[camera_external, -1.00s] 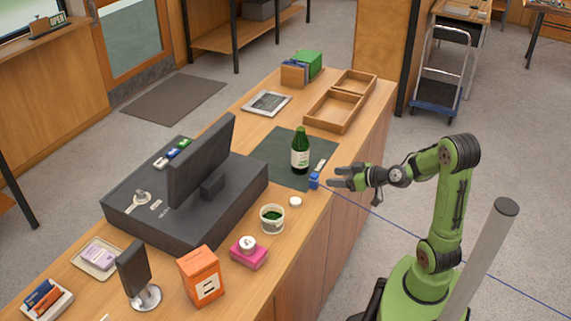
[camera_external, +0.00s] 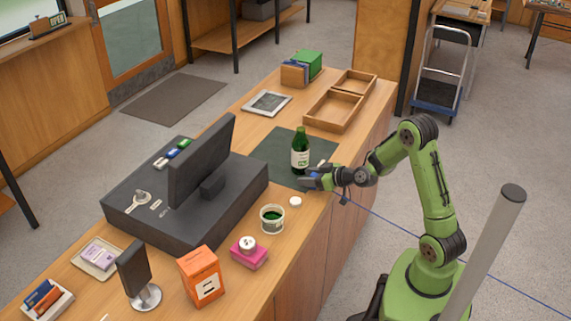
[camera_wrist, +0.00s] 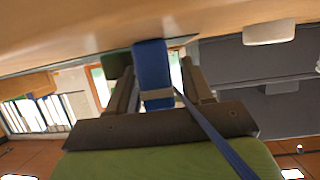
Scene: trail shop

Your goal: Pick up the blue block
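The small blue block (camera_external: 315,175) sits at the counter's front edge, near the corner of the dark green mat (camera_external: 270,158). My gripper (camera_external: 311,179) reaches in from the right at counter height, with its fingers around the block and partly hiding it. In the wrist view the blue block (camera_wrist: 152,75) stands between the two fingers of my gripper (camera_wrist: 160,88). A gap shows between the block and the right finger; the left finger is close to it, and contact cannot be told. The fingers look open.
A green bottle (camera_external: 300,152) stands on the mat just behind my gripper. A white round lid (camera_external: 295,202) and a tub (camera_external: 272,218) lie nearer the camera. A wooden tray (camera_external: 335,112) is farther back. A monitor (camera_external: 203,160) stands left.

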